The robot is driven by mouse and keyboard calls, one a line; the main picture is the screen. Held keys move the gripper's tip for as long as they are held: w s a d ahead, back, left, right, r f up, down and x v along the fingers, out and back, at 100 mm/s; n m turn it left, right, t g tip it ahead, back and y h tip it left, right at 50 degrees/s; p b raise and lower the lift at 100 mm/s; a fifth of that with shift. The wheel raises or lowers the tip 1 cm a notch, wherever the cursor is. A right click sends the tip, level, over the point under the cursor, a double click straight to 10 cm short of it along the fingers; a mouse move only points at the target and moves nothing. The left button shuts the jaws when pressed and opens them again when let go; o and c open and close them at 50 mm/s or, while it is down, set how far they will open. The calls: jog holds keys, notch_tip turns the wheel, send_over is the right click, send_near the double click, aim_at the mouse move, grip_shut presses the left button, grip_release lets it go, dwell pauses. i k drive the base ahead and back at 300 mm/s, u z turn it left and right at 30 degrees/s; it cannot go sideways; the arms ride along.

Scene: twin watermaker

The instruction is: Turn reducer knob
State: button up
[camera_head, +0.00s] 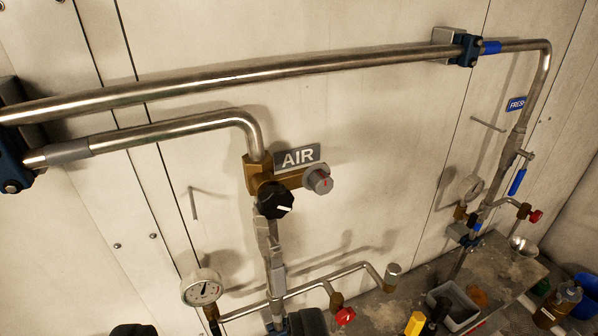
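A black round knob (275,200) with a white pointer line sits on the brass block (256,174) of the AIR line, left of the picture's middle. I cannot tell for certain which of the two is the reducer knob. Nothing touches either knob, and both are in clear view. No part that I can surely name as my gripper shows. Dark rounded shapes (133,330) are cut off at the bottom edge, and I cannot tell what they are.
A steel pipe (300,68) crosses above the knobs. A round gauge (202,288) and a red valve handle (345,316) are below. The FRESH line with a blue handle (517,182) stands at right, over a cluttered bench (500,272). The wall between is mostly bare.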

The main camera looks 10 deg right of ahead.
aim_at(275, 202)
jog(key=u, duration=1.25)
jog(key=k, duration=1.15)
jog(key=z, duration=1.35)
jog(key=i, duration=1)
jog(key=u, duration=0.1)
